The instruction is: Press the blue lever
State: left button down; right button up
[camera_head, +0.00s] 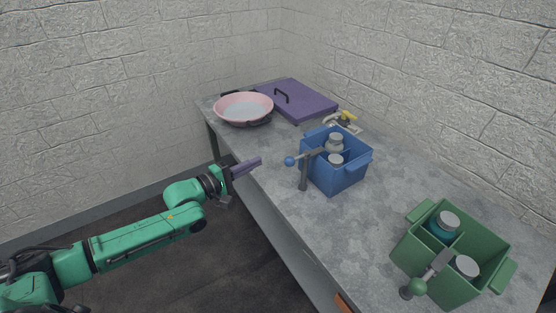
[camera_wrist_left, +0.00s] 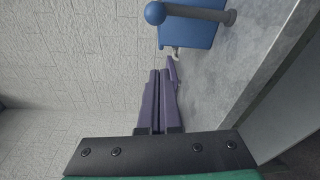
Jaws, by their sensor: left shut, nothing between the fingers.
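The blue lever (camera_head: 290,161) has a round blue knob on a grey arm, held by a grey post at the front of a blue box (camera_head: 344,179). The box stands on the grey table and holds grey-lidded bottles (camera_head: 335,140). My left gripper (camera_head: 260,160) is shut and empty, a little left of the knob and apart from it. In the left wrist view its purple fingers (camera_wrist_left: 158,75) are together, and the blue knob (camera_wrist_left: 155,13) shows beyond the fingertips at the top. My right gripper is not in view.
A green box (camera_head: 492,258) with its own green-knobbed lever (camera_head: 418,286) stands at the near right. A pink pan (camera_head: 243,107), a purple lid-like panel (camera_head: 305,97) and a yellow-handled item (camera_head: 346,116) lie farther back. Grey tabletop (camera_head: 270,183) is bare near the front edge.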

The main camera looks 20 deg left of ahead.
aim_at(305, 154)
pick_arm(q)
jog(key=w+d+p, duration=0.3)
jog(key=d, duration=0.3)
jog(key=shift+w+d+r+p, duration=0.2)
jog(key=shift+d+p, duration=0.15)
jog(key=shift+p, duration=0.05)
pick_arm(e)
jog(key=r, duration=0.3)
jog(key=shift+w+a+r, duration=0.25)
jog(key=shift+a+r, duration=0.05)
